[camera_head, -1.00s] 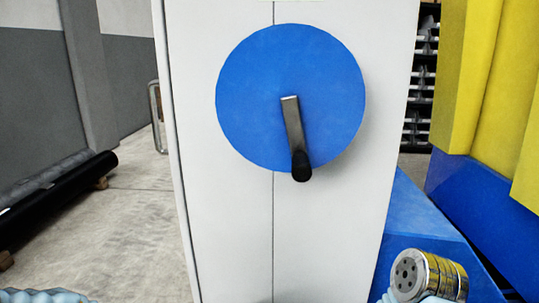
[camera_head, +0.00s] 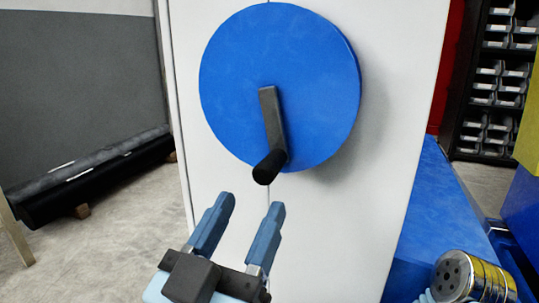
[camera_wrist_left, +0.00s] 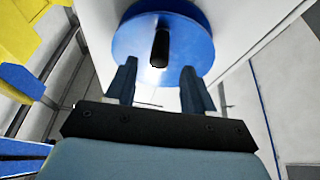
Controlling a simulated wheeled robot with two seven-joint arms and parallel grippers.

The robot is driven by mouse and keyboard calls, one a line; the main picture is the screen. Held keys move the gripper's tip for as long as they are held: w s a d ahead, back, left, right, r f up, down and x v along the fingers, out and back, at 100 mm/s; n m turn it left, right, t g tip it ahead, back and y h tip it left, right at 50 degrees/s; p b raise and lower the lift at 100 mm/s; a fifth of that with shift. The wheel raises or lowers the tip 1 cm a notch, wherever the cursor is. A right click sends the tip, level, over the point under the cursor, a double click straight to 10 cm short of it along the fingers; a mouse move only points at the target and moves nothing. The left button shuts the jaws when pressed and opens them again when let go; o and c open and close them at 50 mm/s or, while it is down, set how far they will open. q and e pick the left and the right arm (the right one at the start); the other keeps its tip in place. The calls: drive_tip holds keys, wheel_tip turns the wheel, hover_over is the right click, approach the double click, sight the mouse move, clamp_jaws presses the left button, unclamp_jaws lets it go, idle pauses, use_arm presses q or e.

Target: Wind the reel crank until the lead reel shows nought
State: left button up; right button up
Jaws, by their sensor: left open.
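The lead reel is a round blue disc (camera_head: 305,65) on the front of a white cabinet. A grey crank arm (camera_head: 270,108) runs down from near its middle to a black handle (camera_head: 269,167) that sticks out at the lower edge. My left gripper (camera_head: 245,215) is open and empty, below the handle and apart from it. In the left wrist view the black handle (camera_wrist_left: 160,48) shows beyond and between the two open fingers (camera_wrist_left: 158,80), against the blue disc (camera_wrist_left: 190,28). I see no reading on the reel. My right gripper is not in view.
The white cabinet (camera_head: 400,90) fills the middle. A blue block (camera_head: 435,210) stands at its right, with a shelf of bins (camera_head: 495,85) behind. A black roll (camera_head: 90,180) lies on the floor at left. A ribbed metal cylinder (camera_head: 470,278) shows at lower right.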

sight(268, 170)
use_arm(q)
drive_tip(key=x, duration=0.7)
drive_tip(key=shift+w+r, duration=0.1)
drive_tip(key=shift+w, duration=0.15)
clamp_jaws()
